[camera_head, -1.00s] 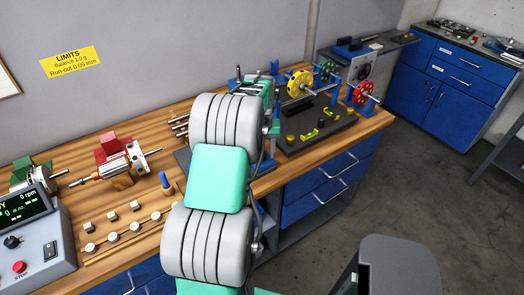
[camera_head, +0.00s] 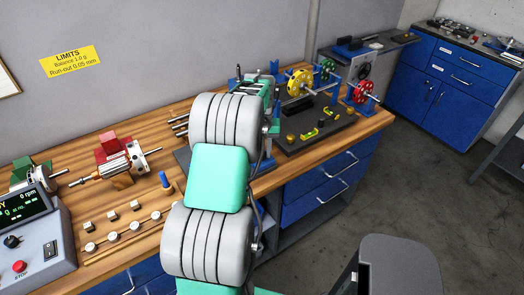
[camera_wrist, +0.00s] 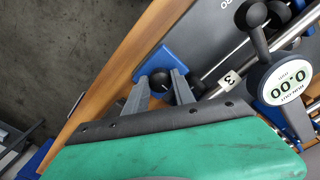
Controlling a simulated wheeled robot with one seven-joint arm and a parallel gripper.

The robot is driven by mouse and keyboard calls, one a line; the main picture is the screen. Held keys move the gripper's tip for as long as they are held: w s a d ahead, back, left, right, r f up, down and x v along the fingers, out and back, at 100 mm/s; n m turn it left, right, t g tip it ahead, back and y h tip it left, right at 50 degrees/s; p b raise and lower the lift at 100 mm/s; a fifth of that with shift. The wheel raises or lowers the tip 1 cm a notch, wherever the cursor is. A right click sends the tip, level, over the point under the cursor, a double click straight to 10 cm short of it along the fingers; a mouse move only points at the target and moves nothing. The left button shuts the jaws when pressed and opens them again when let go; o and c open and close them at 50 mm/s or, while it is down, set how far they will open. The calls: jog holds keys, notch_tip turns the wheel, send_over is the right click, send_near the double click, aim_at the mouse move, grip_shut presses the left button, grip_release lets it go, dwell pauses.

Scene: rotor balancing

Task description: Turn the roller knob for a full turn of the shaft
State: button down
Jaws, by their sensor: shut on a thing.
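In the wrist view my gripper (camera_wrist: 160,82) has its two grey fingers on either side of a dark round knob (camera_wrist: 157,76), which sits by a blue support block. The gripper is shut on this knob, though its contact faces are partly hidden. A silver shaft (camera_wrist: 222,86) with a white tag marked 3 runs up to the right of the fingers. A run-out gauge (camera_wrist: 284,84) beside the shaft reads 0.00. In the head view my arm hides the gripper, the knob and most of this stand.
A yellow wheel (camera_head: 299,83) and a red wheel (camera_head: 363,92) stand at the bench's right end. A rotor with a red block (camera_head: 122,160) lies on the left. A control box (camera_head: 35,245) stands at the lower left. A grey stool-like top (camera_head: 400,262) is at the front.

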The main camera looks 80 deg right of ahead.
jog(key=shift+m, duration=0.3)
jog(key=m+b, duration=0.1)
jog(key=m, duration=0.2)
jog(key=shift+m, duration=0.3)
jog(key=m+b, duration=0.1)
jog(key=m, duration=0.3)
jog(key=shift+w, duration=0.1)
jog(key=shift+m, duration=0.3)
jog(key=c, duration=1.1)
grip_release()
jog(key=shift+o, duration=0.2)
